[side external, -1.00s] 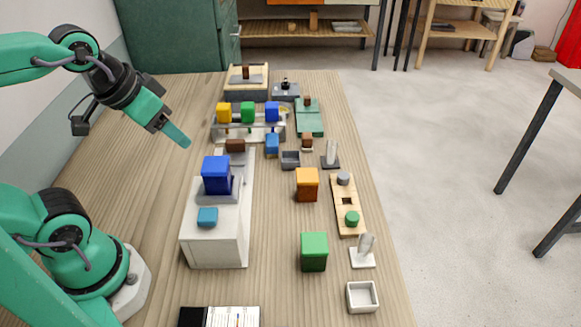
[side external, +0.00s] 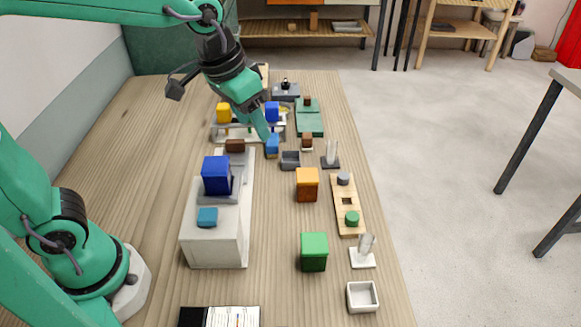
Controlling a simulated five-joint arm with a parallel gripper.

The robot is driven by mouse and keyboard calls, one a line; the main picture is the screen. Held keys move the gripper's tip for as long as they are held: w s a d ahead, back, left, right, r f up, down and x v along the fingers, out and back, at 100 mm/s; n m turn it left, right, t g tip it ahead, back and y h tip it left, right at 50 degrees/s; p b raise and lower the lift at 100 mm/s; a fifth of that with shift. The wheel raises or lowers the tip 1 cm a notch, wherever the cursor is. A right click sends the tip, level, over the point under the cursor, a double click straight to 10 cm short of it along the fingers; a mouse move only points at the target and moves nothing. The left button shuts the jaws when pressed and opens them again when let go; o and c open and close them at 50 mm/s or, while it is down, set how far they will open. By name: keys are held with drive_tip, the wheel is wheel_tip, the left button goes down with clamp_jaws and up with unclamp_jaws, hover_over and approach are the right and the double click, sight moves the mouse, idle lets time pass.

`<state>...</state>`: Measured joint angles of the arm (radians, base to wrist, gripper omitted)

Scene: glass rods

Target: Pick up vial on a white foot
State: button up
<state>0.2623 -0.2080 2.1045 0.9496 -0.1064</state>
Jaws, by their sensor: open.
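A clear glass vial (side external: 367,243) stands tilted slightly on a white foot (side external: 362,259) near the table's right edge, between the green block and the small white tray. A similar clear vial (side external: 331,149) stands on a dark foot farther back. My gripper (side external: 264,132) is above the back part of the table, near a small blue block, far behind and left of the white-footed vial. It is open, and I see nothing held in it. Its fingers are seen nearly edge-on, and the arm hides part of the rack behind it.
A green block (side external: 314,251), an orange block (side external: 307,184) and a wooden strip (side external: 348,205) with pegs stand near the vial. A white tray (side external: 362,297) lies in front of it. A white box (side external: 215,242) bearing blue blocks stands left. The table's right edge is close.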

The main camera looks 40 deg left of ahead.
drive_tip(key=w+d+f+m+g, duration=0.1)
drive_tip(key=w+d+f, duration=0.2)
drive_tip(key=d, duration=0.3)
drive_tip(key=w+d+f+m+g, duration=0.1)
drive_tip(key=w+d+f, duration=0.25)
drive_tip(key=d, duration=0.25)
drive_tip(key=g, duration=0.1)
hover_over(366, 245)
drive_tip(key=w, duration=0.2)
wheel_tip(366, 245, down, 9)
drive_tip(key=shift+s+a+f+m+y, duration=0.1)
drive_tip(key=shift+s+a+m+y, duration=0.1)
drive_tip(key=shift+a+m+y, duration=0.15)
drive_tip(key=shift+f, duration=0.1)
drive_tip(key=shift+f, duration=1.2)
drive_tip(key=shift+f, duration=0.1)
drive_tip(key=shift+f, duration=2.5)
drive_tip(key=shift+c, duration=0.4)
drive_tip(key=c, duration=1)
